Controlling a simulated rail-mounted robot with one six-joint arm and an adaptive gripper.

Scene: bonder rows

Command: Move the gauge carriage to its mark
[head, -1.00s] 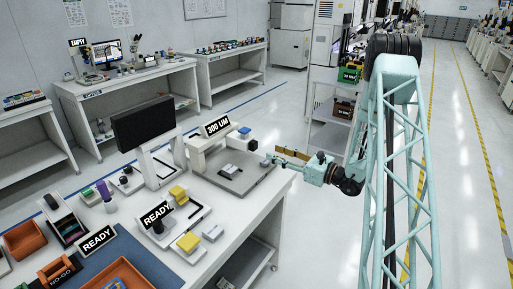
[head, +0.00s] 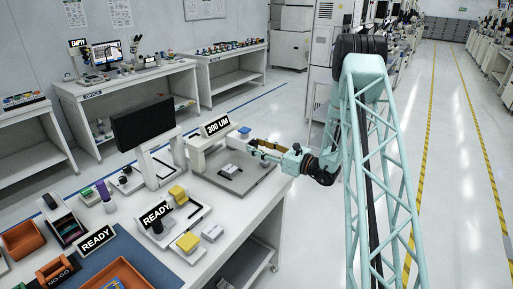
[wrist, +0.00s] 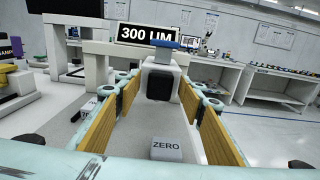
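The gauge stands on the bench with a white frame and a "300 UM" display (head: 215,125); the display also shows in the wrist view (wrist: 147,34). A white block with a dark front pad and blue top (wrist: 161,80), seemingly the gauge carriage, shows straight ahead between my fingertips in the wrist view. Its blue top (head: 244,130) shows in the head view. My gripper (wrist: 160,82) is open, its yellow-padded fingers spread on either side of the block; I cannot tell whether they touch it. A grey block labelled "ZERO" (wrist: 166,149) is low between the fingers.
A dark monitor (head: 143,122) stands left of the gauge. A "READY" fixture (head: 157,214) with yellow blocks and orange bins (head: 22,239) lie nearer on the bench. The aisle floor right of the bench is clear.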

